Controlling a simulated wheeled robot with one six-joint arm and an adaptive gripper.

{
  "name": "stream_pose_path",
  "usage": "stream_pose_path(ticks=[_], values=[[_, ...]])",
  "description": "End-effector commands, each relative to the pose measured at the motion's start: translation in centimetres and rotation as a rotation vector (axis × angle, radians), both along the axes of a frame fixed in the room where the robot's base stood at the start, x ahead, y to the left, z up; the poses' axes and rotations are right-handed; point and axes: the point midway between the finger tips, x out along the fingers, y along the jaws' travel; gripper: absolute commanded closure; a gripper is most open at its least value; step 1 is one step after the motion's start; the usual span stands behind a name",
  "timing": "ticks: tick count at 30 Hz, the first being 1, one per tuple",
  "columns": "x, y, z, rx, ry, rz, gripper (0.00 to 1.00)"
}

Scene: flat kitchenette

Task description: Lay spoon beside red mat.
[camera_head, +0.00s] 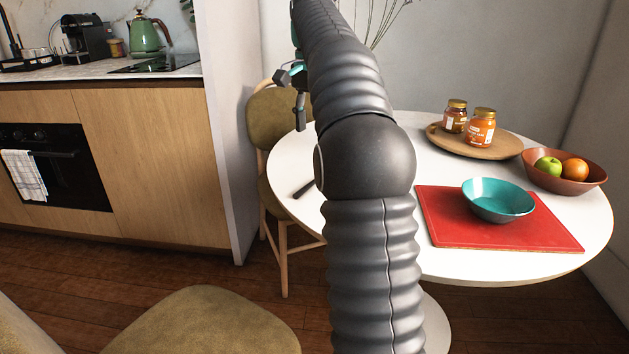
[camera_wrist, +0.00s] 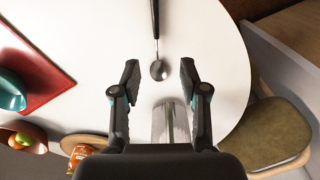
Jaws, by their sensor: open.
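The spoon (camera_wrist: 158,70) lies on the white table, with its metal bowl between and just beyond my fingertips and its dark handle pointing up in the wrist view. In the head view only part of its dark handle (camera_head: 304,188) shows left of my arm. My gripper (camera_wrist: 160,66) is open and empty above the table; it also shows in the head view (camera_head: 292,84), partly hidden by my arm. The red mat (camera_head: 458,232) lies at the table's right front, and in the wrist view (camera_wrist: 48,82) it is at left. A teal bowl (camera_head: 498,201) stands on it.
A clear glass vessel (camera_wrist: 170,122) stands near my gripper in the wrist view. A wooden board (camera_head: 433,134) with two jars (camera_head: 481,128) and a brown fruit bowl (camera_head: 565,183) are at the table's back right. A chair (camera_head: 272,122) stands at the table's left.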

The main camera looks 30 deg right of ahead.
Motion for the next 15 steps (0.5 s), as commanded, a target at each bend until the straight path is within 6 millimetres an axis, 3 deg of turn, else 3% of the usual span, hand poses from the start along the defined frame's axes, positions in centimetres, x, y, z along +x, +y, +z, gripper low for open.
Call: stream_pose_path(ticks=[15], values=[[-0.1, 0.0, -7.0, 0.000, 0.000, 0.002, 0.56]])
